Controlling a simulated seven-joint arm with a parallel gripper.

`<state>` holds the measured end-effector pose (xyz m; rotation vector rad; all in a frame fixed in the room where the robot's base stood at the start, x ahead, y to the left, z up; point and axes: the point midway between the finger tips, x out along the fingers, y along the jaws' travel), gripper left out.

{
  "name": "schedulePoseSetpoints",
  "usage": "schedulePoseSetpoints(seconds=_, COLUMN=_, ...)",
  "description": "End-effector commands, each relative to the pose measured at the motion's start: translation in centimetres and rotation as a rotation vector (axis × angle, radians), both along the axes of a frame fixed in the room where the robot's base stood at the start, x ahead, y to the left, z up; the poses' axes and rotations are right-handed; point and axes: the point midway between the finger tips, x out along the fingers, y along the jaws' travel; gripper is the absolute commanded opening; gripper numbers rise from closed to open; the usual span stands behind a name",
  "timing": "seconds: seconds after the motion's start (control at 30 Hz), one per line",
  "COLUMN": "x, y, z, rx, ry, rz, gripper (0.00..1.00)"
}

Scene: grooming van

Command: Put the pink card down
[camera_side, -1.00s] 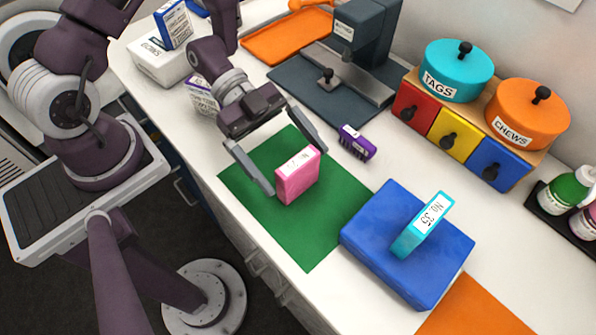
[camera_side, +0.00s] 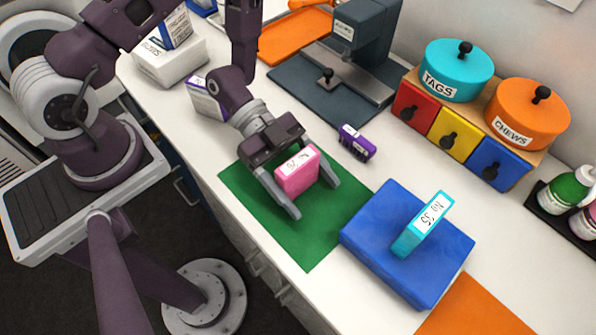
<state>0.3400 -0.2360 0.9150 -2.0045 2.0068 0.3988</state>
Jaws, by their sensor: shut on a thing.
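The pink card (camera_side: 297,173) is a thick pink block with a white label on its top edge. It is upright over the green mat (camera_side: 308,245). My gripper (camera_side: 312,198) reaches over the mat from the upper left and is shut on the pink card, with a finger at either side. The card's lower edge is close to the mat; I cannot tell whether it touches.
A blue block (camera_side: 380,245) bearing a cyan card (camera_side: 424,226) lies right of the mat. A small purple item (camera_side: 357,143) lies behind. An orange mat (camera_side: 475,310) is at front right. A coloured drawer unit (camera_side: 449,136) stands at the back.

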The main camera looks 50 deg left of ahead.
Motion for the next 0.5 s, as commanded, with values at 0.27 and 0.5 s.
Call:
schedulePoseSetpoints(seconds=0.27, x=0.1, y=0.0, z=0.6, rx=-0.001, ry=-0.002, rz=0.000, gripper=0.25)
schedulePoseSetpoints(seconds=0.5, x=0.1, y=0.0, z=5.8, rx=-0.001, ry=-0.010, rz=0.000, gripper=0.25)
